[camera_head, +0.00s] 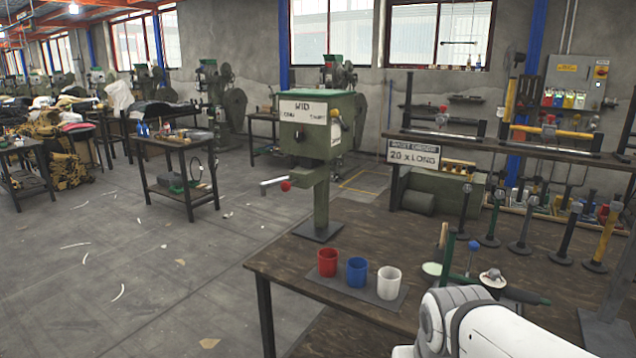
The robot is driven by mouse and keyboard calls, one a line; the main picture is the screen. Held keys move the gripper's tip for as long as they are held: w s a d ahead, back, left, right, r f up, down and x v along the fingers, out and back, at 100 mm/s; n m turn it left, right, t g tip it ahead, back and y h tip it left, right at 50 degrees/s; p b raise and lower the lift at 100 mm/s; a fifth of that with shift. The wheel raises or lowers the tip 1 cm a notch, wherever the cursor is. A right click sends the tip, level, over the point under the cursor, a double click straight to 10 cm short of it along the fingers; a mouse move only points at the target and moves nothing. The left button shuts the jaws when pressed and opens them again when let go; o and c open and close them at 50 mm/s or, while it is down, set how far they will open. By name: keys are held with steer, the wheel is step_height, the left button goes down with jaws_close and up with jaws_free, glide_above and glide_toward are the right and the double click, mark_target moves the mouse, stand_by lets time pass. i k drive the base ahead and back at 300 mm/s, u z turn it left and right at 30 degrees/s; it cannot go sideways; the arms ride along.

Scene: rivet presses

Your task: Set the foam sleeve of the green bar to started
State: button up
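No bar can be identified for certain as the green bar with a foam sleeve. One greenish upright bar (494,217) stands on a round base in the row at the back right of the wooden table. A short green rod (447,250) also stands upright near a pale disc on the table. A dark green bar-like piece (524,296) lies low behind my white arm, partly hidden. No foam sleeve can be made out clearly on any of these. My arm enters at the lower right; my gripper is out of view.
Red (327,262), blue (357,271) and white (389,282) cups stand on a grey mat at the table's front left. A green press box (320,128) stands behind. A rack with a yellow bar (560,133) is at right. Floor at left is mostly open.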

mark_target(527, 297)
steer(key=u, duration=0.05)
steer(key=k, duration=0.5)
steer(key=z, duration=0.85)
steer(key=i, duration=1.45)
steer(key=u, duration=0.3)
